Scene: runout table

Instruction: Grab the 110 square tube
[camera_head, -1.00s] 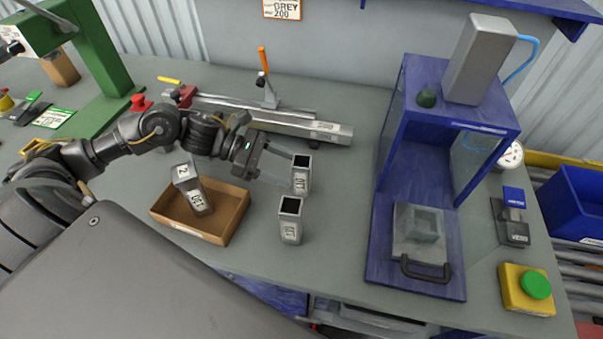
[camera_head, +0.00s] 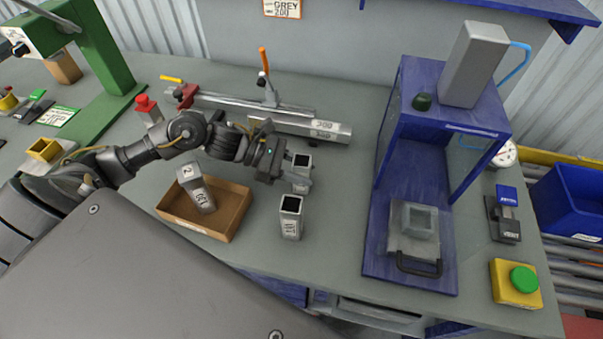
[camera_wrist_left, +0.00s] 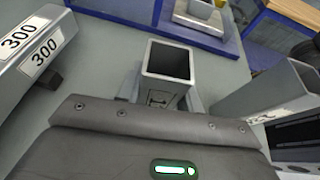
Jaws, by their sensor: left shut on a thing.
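A short grey square tube (camera_head: 302,161) stands upright on the table, open end up. My left gripper (camera_head: 297,180) is shut on it from the left, with its fingers on either side. In the left wrist view the tube (camera_wrist_left: 160,95) sits between the fingers; its label is mostly hidden, so I cannot read its number. A second short square tube (camera_head: 291,222) stands just in front, with a label too blurred to read; it also shows in the left wrist view (camera_wrist_left: 262,100), at right. A third tube (camera_head: 199,193) leans in an open cardboard box (camera_head: 232,222). My right gripper is not in view.
Long tubes labelled 300 (camera_head: 290,124) lie behind the gripper beside an orange-handled clamp (camera_head: 265,75). A blue press frame (camera_head: 385,150) stands to the right. A green-topped button box (camera_head: 515,285) is at far right. Bare table lies between tubes and press.

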